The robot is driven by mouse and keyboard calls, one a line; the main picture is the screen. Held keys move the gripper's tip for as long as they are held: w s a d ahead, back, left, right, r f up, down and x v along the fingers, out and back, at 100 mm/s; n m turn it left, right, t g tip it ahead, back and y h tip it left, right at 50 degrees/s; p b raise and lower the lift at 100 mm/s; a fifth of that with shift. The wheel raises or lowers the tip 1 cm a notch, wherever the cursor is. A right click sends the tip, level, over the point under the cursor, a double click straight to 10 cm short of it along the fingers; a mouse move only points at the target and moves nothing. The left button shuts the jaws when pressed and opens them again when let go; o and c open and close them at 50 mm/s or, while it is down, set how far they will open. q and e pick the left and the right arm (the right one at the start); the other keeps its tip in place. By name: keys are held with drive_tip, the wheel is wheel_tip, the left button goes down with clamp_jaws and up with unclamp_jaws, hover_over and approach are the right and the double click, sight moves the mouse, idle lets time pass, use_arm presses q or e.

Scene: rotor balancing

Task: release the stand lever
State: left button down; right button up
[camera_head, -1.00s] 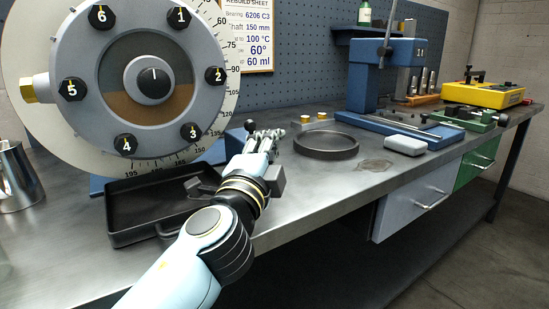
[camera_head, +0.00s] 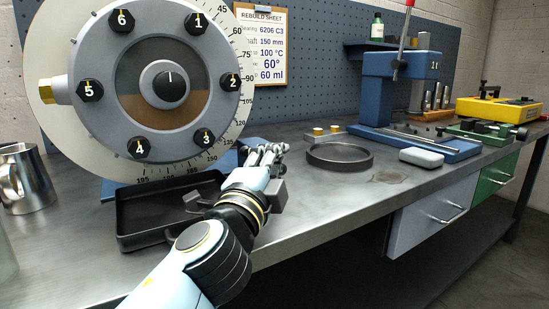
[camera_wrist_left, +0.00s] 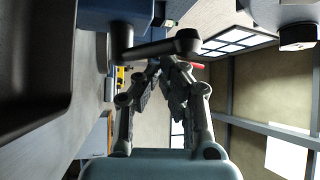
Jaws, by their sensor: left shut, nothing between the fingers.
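The rotor's blue stand (camera_head: 252,144) shows in the head view just behind my left gripper (camera_head: 268,154). In the left wrist view a dark lever (camera_wrist_left: 160,48) with a rounded end sticks out sideways from a pivot beside a blue block (camera_wrist_left: 115,14). My left gripper also shows there (camera_wrist_left: 158,68); its fingers are closed together with nothing between them. The fingertips are close to the lever in that picture; I cannot tell whether they touch it. In the head view I cannot make out the lever. My right gripper is not in view.
The grey rotor (camera_head: 135,130) with numbered bolts stands above a black tray (camera_head: 122,225). A round dark dish (camera_head: 340,165) and a blue press (camera_head: 372,95) are to the right. A metal jug (camera_head: 25,180) is at the left. The bench front is clear right of my arm.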

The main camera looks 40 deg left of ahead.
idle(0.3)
use_arm(q)
wheel_tip(320, 180, up, 10)
idle(0.6)
idle(0.4)
